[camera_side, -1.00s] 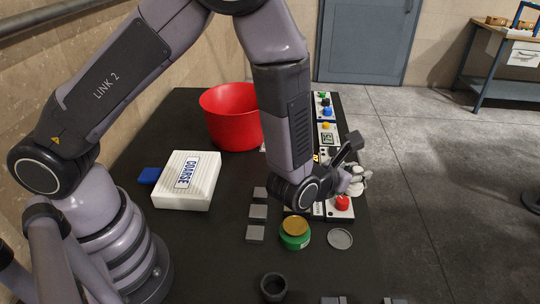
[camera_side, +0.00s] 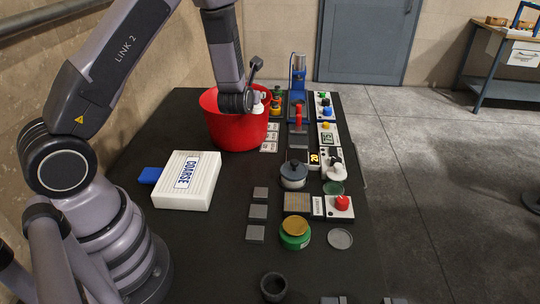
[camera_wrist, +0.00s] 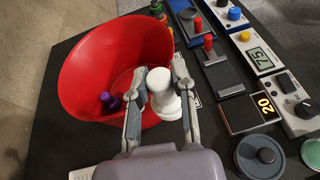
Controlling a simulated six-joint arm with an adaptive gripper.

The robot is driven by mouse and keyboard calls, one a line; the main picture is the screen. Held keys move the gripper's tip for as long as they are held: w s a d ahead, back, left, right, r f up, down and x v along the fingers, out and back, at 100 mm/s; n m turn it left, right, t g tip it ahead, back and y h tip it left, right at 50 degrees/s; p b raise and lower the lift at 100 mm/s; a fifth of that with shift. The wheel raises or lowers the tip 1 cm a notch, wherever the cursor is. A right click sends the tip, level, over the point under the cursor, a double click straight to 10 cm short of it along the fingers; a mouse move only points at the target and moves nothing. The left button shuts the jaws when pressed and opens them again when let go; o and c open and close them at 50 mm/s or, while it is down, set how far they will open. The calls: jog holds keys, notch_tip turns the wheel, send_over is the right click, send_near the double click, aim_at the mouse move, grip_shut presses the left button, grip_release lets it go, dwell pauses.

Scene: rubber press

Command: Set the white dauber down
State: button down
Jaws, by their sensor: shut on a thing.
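My gripper (camera_wrist: 160,92) is shut on the white dauber (camera_wrist: 161,88), which sits between the two fingers in the wrist view. In the side view the white dauber (camera_side: 259,106) shows as a small pale shape beside the gripper (camera_side: 254,100), in front of the right part of the red bucket's rim (camera_side: 209,98). A purple-topped dauber (camera_wrist: 108,100) stands inside the red bucket (camera_wrist: 80,75). The white dauber's lower end and its height above the table are hard to tell.
Several coloured daubers (camera_side: 277,97) stand behind the bucket's right side. White numbered cards (camera_side: 270,138) lie at its right. A blue press (camera_side: 298,75), a red-handled press (camera_side: 298,125) and a grey lidded pot (camera_side: 293,174) stand farther right. The white COARSE box (camera_side: 187,180) is nearer.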

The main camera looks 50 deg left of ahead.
jog(key=s+a+n+g+y, duration=0.25)
jog(key=s+a, duration=0.45)
jog(key=a, duration=0.5)
jog(key=s+a+n+g+y, duration=0.2)
jog(key=s+a+n+g, duration=0.1)
jog(key=s+a, duration=0.65)
jog(key=shift+n, duration=0.25)
jog(key=w+a+f, duration=0.3)
jog(key=a+f, duration=0.1)
jog(key=w+a+f, duration=0.4)
jog(key=f, duration=0.1)
jog(key=w+a+f, duration=0.3)
jog(key=a+f, duration=0.1)
jog(key=f, duration=0.1)
jog(key=shift+w+a+f, duration=0.1)
jog(key=shift+w+f, duration=0.05)
jog(key=shift+f, duration=0.1)
jog(key=shift+w+a+f, duration=0.1)
jog(key=shift+f, duration=0.8)
jog(key=shift+w+a+f, duration=0.1)
jog(key=shift+f, duration=0.8)
jog(key=shift+f, duration=0.15)
jog(key=c, duration=0.9)
grip_release()
jog(key=shift+c, duration=0.2)
